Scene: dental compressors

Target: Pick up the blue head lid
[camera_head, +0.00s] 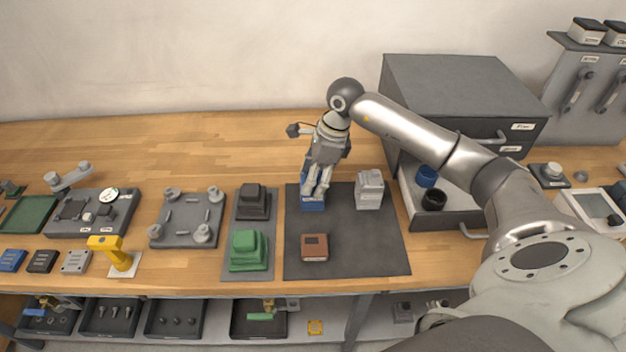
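The blue head lid (313,205) is a small blue block on the dark grey mat (350,262), near the mat's back left part. My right arm reaches in from the right, and its gripper (316,192) points down at the lid. The fingertips overlap the lid's upper part in the picture and hide some of it. I cannot tell whether the fingers grip it or only stand around it. The lid looks level and at mat height. My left gripper is not in view.
A light grey block (369,190) stands right of the lid, and a brown block (315,247) is in front. Black (253,201) and green (248,250) stepped parts are on the left. An open drawer (455,212) with blue and black rings is on the right.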

